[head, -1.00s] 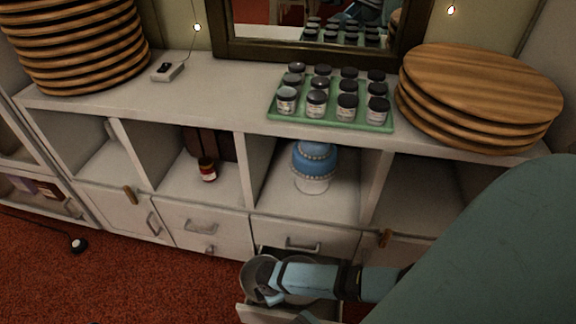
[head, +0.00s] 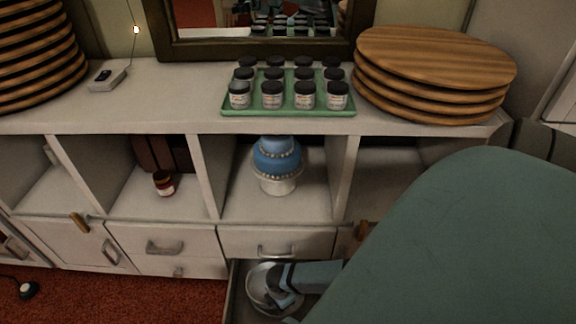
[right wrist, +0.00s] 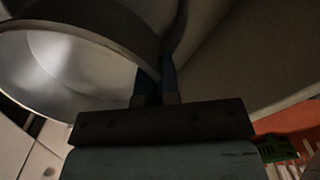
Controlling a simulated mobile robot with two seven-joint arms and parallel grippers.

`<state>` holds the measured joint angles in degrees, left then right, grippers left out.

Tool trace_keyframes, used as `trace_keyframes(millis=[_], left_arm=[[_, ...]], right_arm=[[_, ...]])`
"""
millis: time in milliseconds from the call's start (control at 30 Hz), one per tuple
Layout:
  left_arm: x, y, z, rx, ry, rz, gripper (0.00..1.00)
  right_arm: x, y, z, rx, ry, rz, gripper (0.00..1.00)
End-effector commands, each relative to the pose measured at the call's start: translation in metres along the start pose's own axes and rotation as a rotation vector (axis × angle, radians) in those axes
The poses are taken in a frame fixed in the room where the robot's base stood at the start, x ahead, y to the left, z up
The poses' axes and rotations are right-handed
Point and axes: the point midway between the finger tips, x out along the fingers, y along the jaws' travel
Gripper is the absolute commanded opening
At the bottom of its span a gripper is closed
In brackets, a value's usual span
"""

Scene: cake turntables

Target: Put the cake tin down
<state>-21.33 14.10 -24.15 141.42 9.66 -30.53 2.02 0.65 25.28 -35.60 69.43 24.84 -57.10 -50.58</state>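The cake tin (head: 259,284) is a round, shiny metal tin, tilted, in or just above an open drawer below the cabinet. My right gripper (head: 287,290) is at the tin's right side. In the right wrist view its blue fingers (right wrist: 155,80) are close together on the wall of the tin (right wrist: 60,75), whose bright inside faces the camera. My arm hides part of the tin and drawer. I cannot tell whether the tin touches the drawer's bottom. My left gripper is out of view.
The open drawer (head: 236,303) sits under a cubby with a blue cake (head: 277,158) on a stand. The countertop (head: 190,98) holds a green tray (head: 290,110) of jars, stacked wooden boards (head: 435,60) and a small device (head: 107,80). A jar (head: 164,184) stands in another cubby.

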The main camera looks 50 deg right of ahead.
Motion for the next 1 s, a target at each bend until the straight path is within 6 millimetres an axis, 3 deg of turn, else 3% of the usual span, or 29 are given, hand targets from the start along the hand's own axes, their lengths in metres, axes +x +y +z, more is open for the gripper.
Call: trace_keyframes(millis=[100,233,967,1000], left_arm=[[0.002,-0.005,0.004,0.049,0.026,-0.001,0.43],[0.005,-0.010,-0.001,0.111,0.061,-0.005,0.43],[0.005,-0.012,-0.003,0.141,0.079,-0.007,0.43],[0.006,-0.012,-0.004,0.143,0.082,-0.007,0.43]], right_arm=[[0.015,-0.003,0.019,0.001,-0.003,-0.001,0.00],[0.025,-0.004,0.029,0.001,-0.001,0.000,0.00],[0.035,-0.003,0.029,0.000,-0.001,0.000,0.00],[0.035,-0.004,0.029,0.000,-0.001,0.000,0.05]])
